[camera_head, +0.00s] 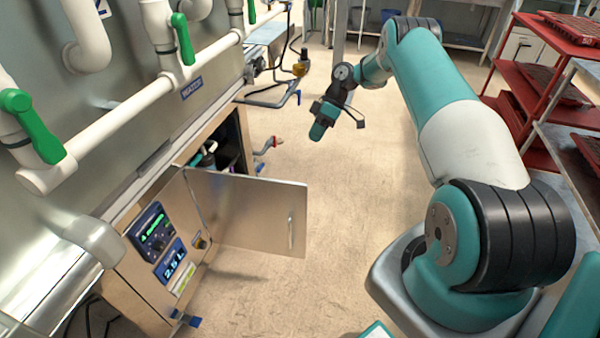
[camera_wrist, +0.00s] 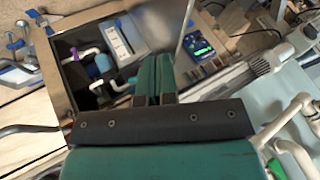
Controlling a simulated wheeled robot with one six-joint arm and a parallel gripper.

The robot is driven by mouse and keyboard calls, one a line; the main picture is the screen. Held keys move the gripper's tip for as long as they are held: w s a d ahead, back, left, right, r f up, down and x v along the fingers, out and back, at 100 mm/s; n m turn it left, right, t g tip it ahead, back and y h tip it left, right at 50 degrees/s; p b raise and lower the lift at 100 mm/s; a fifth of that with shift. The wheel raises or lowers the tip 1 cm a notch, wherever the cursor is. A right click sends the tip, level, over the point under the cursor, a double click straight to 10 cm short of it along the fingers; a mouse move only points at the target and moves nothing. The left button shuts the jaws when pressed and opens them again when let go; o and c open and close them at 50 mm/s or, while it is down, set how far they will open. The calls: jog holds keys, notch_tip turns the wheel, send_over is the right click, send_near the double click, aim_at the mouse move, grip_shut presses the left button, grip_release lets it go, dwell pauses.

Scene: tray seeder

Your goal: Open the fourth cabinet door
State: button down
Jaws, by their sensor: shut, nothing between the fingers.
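A metal cabinet door (camera_head: 245,212) on the left machine stands swung wide open, with a slim bar handle (camera_head: 290,232) near its free edge. The frames do not show whether it is the fourth. The cabinet (camera_head: 232,135) behind it is open; its opening (camera_wrist: 75,72) also shows in the wrist view, with white pipes and a purple part inside. My gripper (camera_head: 318,132) hangs in free air right of the cabinet, above the floor, apart from door and handle. In the wrist view its two teal fingers (camera_wrist: 153,75) are together with nothing between them.
A control panel (camera_head: 153,232) with a green display sits left of the door. White pipes with green valve handles (camera_head: 182,38) run above. A red rack (camera_head: 545,75) stands at the right. The floor (camera_head: 350,210) between is clear.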

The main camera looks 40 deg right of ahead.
jog(key=s+a+f+p, duration=0.1)
jog(key=s+a+f, duration=0.2)
jog(key=a+f, duration=0.5)
jog(key=shift+s+a+f, duration=0.15)
jog(key=shift+s+f, duration=0.1)
jog(key=shift+f, duration=0.1)
